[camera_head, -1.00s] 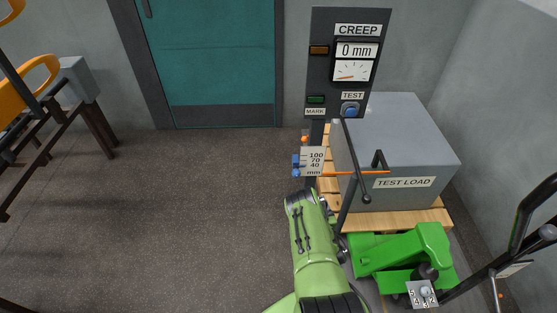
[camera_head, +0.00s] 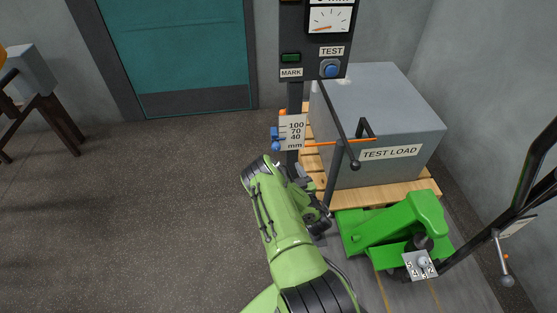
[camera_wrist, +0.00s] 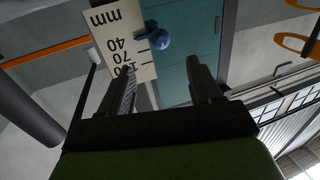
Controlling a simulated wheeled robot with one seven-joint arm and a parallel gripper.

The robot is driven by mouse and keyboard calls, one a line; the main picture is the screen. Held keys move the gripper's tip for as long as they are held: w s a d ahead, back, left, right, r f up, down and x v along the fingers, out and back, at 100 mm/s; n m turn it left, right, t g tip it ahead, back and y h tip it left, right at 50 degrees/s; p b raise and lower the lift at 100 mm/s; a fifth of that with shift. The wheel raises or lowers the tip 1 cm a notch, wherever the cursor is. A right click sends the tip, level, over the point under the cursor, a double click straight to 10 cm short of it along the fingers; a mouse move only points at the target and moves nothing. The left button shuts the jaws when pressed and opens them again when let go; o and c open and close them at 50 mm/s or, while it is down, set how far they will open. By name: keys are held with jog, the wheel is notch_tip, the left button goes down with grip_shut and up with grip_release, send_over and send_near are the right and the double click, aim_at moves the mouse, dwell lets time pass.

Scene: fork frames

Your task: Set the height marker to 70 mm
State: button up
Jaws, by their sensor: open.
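The white scale plate (camera_head: 292,132), marked 100, 70, 40 and mm, is fixed to the dark post of the test stand. The height marker has an orange bar (camera_head: 340,142) reaching right, and blue knobs (camera_head: 276,140) at the plate's left edge. In the wrist view the plate (camera_wrist: 118,35) appears upside down, with the blue ball knob (camera_wrist: 159,39) beside it, roughly level with 40. The orange bar (camera_wrist: 45,52) shows at the left. My gripper (camera_wrist: 160,88) is open and empty, its fingers pointing toward the plate and knob, apparently not touching them. My arm partly hides the gripper in the head view.
A grey test load (camera_head: 385,115) sits on a wooden pallet (camera_head: 375,195) behind a dark lever. A green pallet jack (camera_head: 395,240) stands at the right. The panel above has a blue TEST button (camera_head: 331,69) and a green MARK light (camera_head: 290,58). Open floor lies left.

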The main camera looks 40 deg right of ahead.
aim_at(278, 150)
jog(key=b+x, duration=0.3)
jog(key=x, duration=0.7)
jog(key=shift+w+d+b, duration=0.1)
jog(key=shift+w+b, duration=0.25)
jog(key=shift+w, duration=0.05)
grip_shut()
